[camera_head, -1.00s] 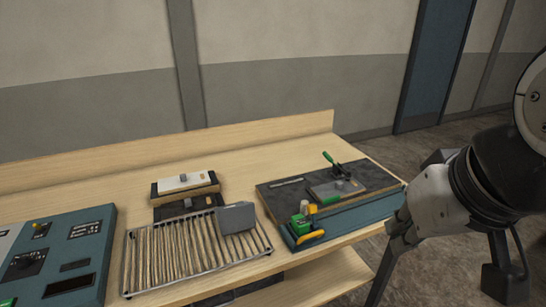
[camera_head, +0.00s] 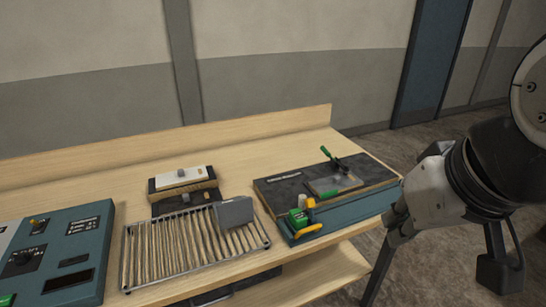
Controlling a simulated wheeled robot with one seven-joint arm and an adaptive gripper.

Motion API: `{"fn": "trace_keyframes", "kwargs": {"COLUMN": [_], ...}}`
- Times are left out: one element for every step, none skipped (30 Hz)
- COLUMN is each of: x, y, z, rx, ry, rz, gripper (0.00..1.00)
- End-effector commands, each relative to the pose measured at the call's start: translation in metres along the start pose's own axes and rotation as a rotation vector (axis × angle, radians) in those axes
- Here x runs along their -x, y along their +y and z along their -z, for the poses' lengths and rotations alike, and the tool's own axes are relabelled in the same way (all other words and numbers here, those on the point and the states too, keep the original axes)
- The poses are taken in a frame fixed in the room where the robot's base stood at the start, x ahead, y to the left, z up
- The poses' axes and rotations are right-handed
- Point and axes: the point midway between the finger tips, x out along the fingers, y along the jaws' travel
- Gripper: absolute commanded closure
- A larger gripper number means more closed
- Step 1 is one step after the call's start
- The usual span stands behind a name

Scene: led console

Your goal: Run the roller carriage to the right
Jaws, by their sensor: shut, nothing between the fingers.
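The roller carriage appears to be the small green block with a cream roller and yellow handle (camera_head: 300,219). It sits at the left end of the teal bench device (camera_head: 345,213), which has a dark top. A small plate under a green-handled clamp (camera_head: 335,165) lies further right on that top. My gripper (camera_head: 393,218) is at the device's right end, well to the right of the carriage. Its fingers are small and partly dark in this view; they look shut and empty. I cannot tell whether they touch the device's edge.
A slatted rack (camera_head: 170,250) with a grey block (camera_head: 235,212) on it stands left of the device. Behind it is a dark stand with a white-topped block (camera_head: 181,177). A teal console (camera_head: 62,250) is far left. Bare wooden tabletop (camera_head: 265,150) lies behind.

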Motion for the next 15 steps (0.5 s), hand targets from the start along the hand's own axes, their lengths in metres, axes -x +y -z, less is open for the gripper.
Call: {"fn": "trace_keyframes", "kwargs": {"x": [0.000,0.000,-0.001,-0.002,-0.004,-0.008,-0.012,-0.017,-0.024,-0.031,-0.038,-0.049,-0.058,-0.066,-0.078], "y": [0.000,0.000,0.000,0.000,-0.001,-0.001,-0.001,-0.002,-0.003,-0.003,-0.004,-0.005,-0.005,-0.006,-0.007], "z": [0.000,0.000,0.001,0.003,0.005,0.010,0.015,0.020,0.029,0.035,0.043,0.053,0.061,0.068,0.078], "rx": [0.000,-0.001,-0.006,-0.014,-0.025,-0.050,-0.073,-0.102,-0.149,-0.189,-0.232,-0.293,-0.339,-0.385,-0.446], "ry": [0.000,0.000,-0.002,-0.005,-0.008,-0.017,-0.024,-0.033,-0.046,-0.058,-0.070,-0.088,-0.101,-0.113,-0.129], "rz": [0.000,0.000,0.001,0.002,0.003,0.005,0.008,0.010,0.013,0.015,0.016,0.016,0.015,0.013,0.011], "gripper": [0.95,0.89,0.80,0.73,0.69,0.69,0.69,0.69,0.69,0.69,0.69,0.69,0.69,0.69,0.69]}}
